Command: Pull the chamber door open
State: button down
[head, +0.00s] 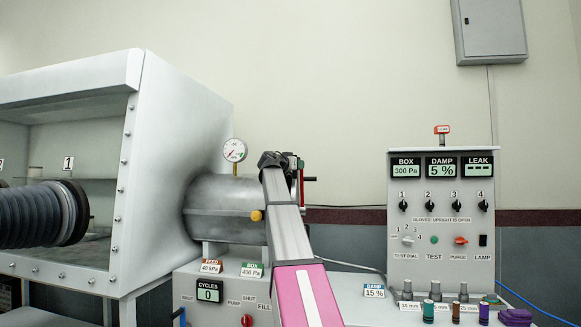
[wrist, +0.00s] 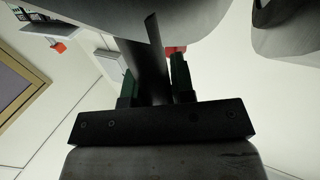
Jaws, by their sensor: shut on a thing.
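The chamber is a grey metal cylinder (head: 222,208) on the right side of the glove box in the head view. Its right end, where the door sits, is mostly hidden behind my arm. My gripper (head: 294,163) is at that end, partly hidden by my own wrist. In the wrist view its two green-padded fingers (wrist: 155,78) are shut on a dark upright bar (wrist: 152,48), which looks like the door handle. A grey rounded surface (wrist: 195,12) lies just beyond the fingers. I cannot tell how far the door stands open.
A pressure gauge (head: 235,150) stands above the cylinder and a yellow knob (head: 257,215) is on its side. A control panel (head: 442,230) stands to the right, with several small bottles in front.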

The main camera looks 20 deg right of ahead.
jog(key=s+d+n+t+y, duration=0.3)
jog(key=d+n+t+y, duration=0.25)
jog(key=d, duration=0.85)
jog(key=w+d, duration=0.5)
jog(key=d, duration=0.7)
jog(key=w+d, duration=0.5)
jog(key=d, duration=0.7)
jog(key=shift+d, duration=0.3)
jog(key=shift+m, duration=0.25)
jog(key=c, duration=1)
grip_release()
jog(key=shift+w+a, duration=0.2)
